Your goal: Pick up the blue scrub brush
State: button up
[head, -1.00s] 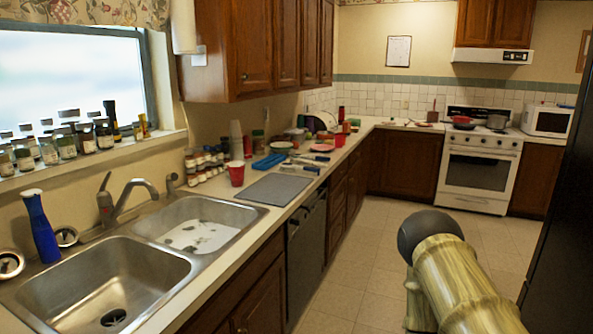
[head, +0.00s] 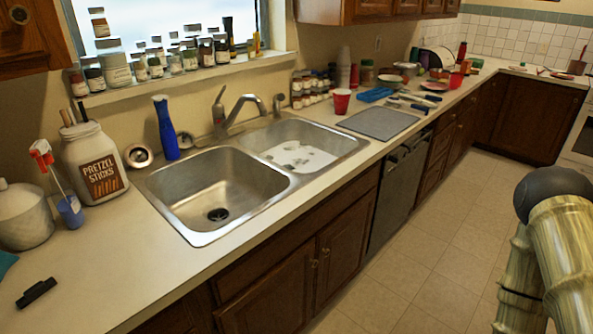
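No object is clearly recognisable as a blue scrub brush. A tall blue object with a pale top (head: 166,128) stands upright behind the left sink basin; I cannot tell if it is a bottle or a brush. Further left, a small blue cup-shaped piece (head: 70,211) stands on the counter. A thin pale stick with a red and white top (head: 42,153) rises from it; it may be a brush in a holder. Part of my arm shows at the right edge, over the floor. My gripper is not in view.
A pretzel sticks jar (head: 95,165) and a white lidded jar (head: 22,216) flank the small blue piece. A black object (head: 36,292) lies near the counter's front. The double sink (head: 215,190) is at centre. A red cup (head: 341,101) and dark grey mat (head: 378,123) lie beyond.

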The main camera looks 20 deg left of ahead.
aim_at(394, 102)
jog(key=z, duration=0.2)
jog(key=i, duration=0.45)
jog(key=z, duration=0.6)
jog(key=i, duration=1.6)
jog(key=u, duration=0.75)
jog(key=i, duration=1)
jog(key=u, duration=0.75)
